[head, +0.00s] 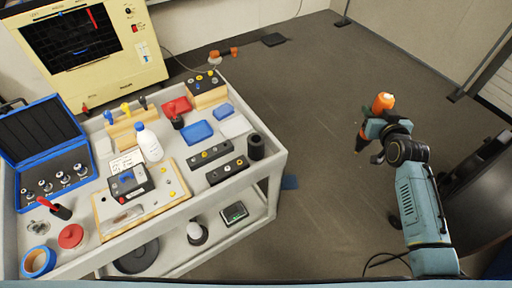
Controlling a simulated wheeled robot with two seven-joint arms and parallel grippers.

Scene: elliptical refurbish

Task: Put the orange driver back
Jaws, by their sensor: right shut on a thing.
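The orange driver (383,102) is in my right gripper (376,126), its orange handle sticking up above the jaws. A dark part shows below the jaws, but I cannot tell whether it belongs to the driver or to the gripper. My right gripper is shut on the driver and is held out over the floor, well to the right of the grey cart (270,160). A wooden block (208,98) with dark holes stands at the cart's back right corner. My left gripper is not in view.
The cart top holds a blue case (40,135), a white bottle (149,143), a wooden board (170,190), blue trays (197,133) and a black cup (256,147). A cream instrument (150,70) stands behind. Another orange-and-dark tool (224,52) lies beyond the cart. Open floor separates cart and gripper.

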